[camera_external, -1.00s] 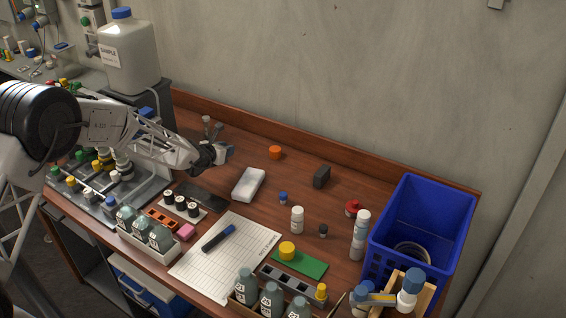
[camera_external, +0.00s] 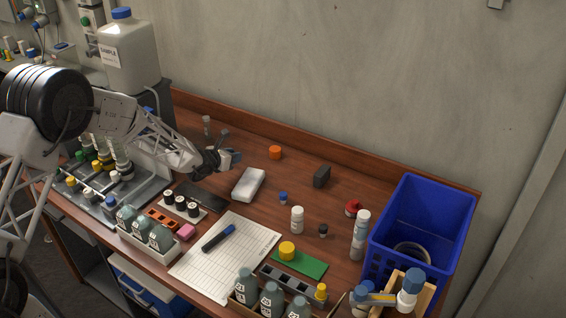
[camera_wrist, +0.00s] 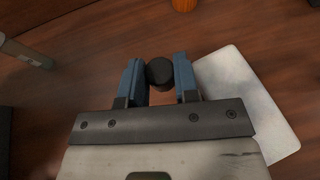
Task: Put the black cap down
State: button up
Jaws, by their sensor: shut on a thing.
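The black cap (camera_wrist: 160,72) is between the two blue-grey fingers of my gripper (camera_wrist: 159,80) in the wrist view. The jaws are shut on it. In the external view my gripper (camera_external: 232,158) is over the wooden table, just behind and left of a white block (camera_external: 249,185). The cap cannot be made out there. I cannot tell whether the cap touches the table. Another small dark cap (camera_external: 323,230) stands on the table right of a white bottle.
An orange cap (camera_external: 275,152) and a dark block (camera_external: 322,177) are right of my gripper. A clear vial (camera_external: 207,125) stands behind it. A black slab (camera_external: 202,196) and a rack of black-capped vials are in front. Bare wood shows between the white and dark blocks.

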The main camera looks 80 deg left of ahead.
send_over(255, 151)
jog(key=shift+a+f, duration=0.2)
jog(key=shift+f, duration=0.6)
dwell(0.4)
jog(key=shift+f, duration=0.1)
jog(key=shift+f, duration=1.6)
jog(key=shift+f, duration=0.15)
jog(key=o, duration=0.9)
